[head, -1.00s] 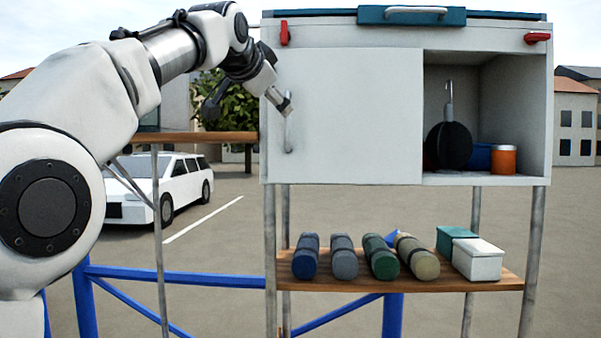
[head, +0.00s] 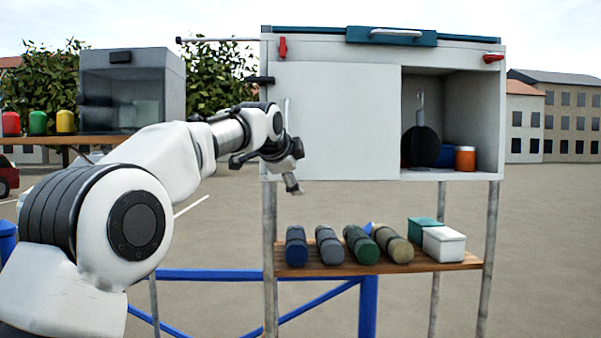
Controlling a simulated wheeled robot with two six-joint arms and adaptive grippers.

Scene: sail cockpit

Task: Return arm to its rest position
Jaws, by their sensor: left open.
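My left arm comes in from the left, and its gripper (head: 291,184) is open and empty. It hangs with its fingers down, in front of the lower left corner of the white cabinet (head: 385,47). The cabinet's sliding door (head: 340,125) covers the left and middle part, with a vertical handle (head: 287,115) at its left edge. The gripper is below this handle and looks apart from it. The right part of the cabinet is uncovered. My right gripper is not in view.
The cabinet's open part holds a dark round item (head: 422,148), a blue item and an orange can (head: 465,158). A wooden shelf (head: 440,266) below carries several rolls and two boxes (head: 444,245). At left, a grey glass-fronted box (head: 175,90) and colored jars (head: 38,122) stand on another shelf.

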